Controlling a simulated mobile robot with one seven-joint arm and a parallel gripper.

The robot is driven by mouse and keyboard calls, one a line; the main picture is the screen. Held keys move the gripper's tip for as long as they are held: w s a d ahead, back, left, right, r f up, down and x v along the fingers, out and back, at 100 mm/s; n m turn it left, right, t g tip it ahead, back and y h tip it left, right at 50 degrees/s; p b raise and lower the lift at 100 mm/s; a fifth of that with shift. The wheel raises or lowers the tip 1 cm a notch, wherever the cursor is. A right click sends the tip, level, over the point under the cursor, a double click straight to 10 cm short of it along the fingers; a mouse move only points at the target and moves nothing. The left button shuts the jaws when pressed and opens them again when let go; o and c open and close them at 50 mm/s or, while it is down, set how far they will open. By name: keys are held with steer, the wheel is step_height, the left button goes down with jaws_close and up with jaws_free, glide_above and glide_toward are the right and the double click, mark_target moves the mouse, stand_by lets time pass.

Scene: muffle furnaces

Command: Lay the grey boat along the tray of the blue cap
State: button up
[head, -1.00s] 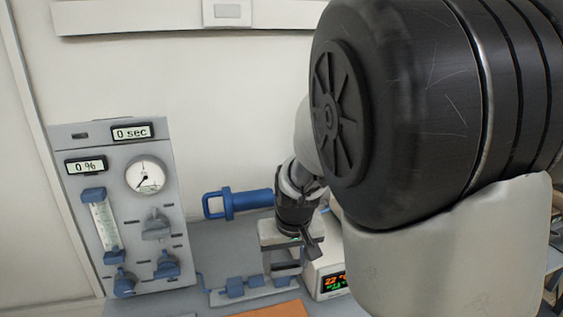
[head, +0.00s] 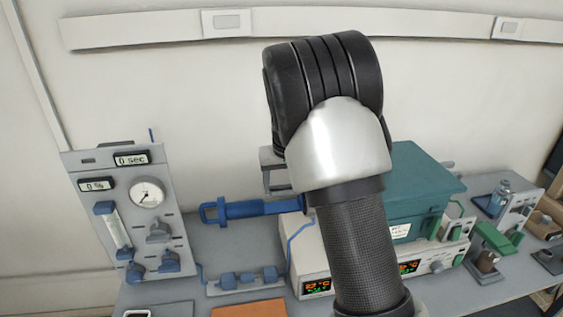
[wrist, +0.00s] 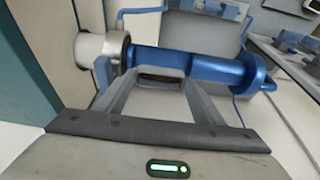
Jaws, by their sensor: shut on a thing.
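The blue cap (head: 245,209) lies level at the left of the teal furnace, its square handle pointing left. In the wrist view it is a blue tube-like body (wrist: 190,65) with a flange at its right and a pale ring at the furnace at its left. I cannot tell its tray apart. My gripper (wrist: 161,82) is shut on a small grey piece with a dark slot, seemingly the grey boat (wrist: 160,71). It is in front of the blue cap in the wrist view; the gap is unclear. In the head view my arm partly hides my gripper (head: 270,176).
The teal furnace (head: 428,180) stands at the right on a pale base with lit displays. A gauge panel (head: 130,215) stands at the left. A low blue valve rack (head: 245,281) and an orange mat (head: 248,309) lie in front. Blue tubing runs near the cap.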

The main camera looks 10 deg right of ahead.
mark_target(282, 195)
steer(key=shift+w+r, duration=0.15)
steer(key=shift+w, duration=0.25)
steer(key=shift+f+b, duration=1.9)
steer(key=shift+f, duration=0.95)
steer(key=o, duration=1.1)
steer(key=shift+o, duration=0.2)
steer(key=shift+r, duration=0.3)
steer(key=v, duration=1.7)
steer(key=shift+s, duration=0.15)
steer(key=shift+f, duration=0.1)
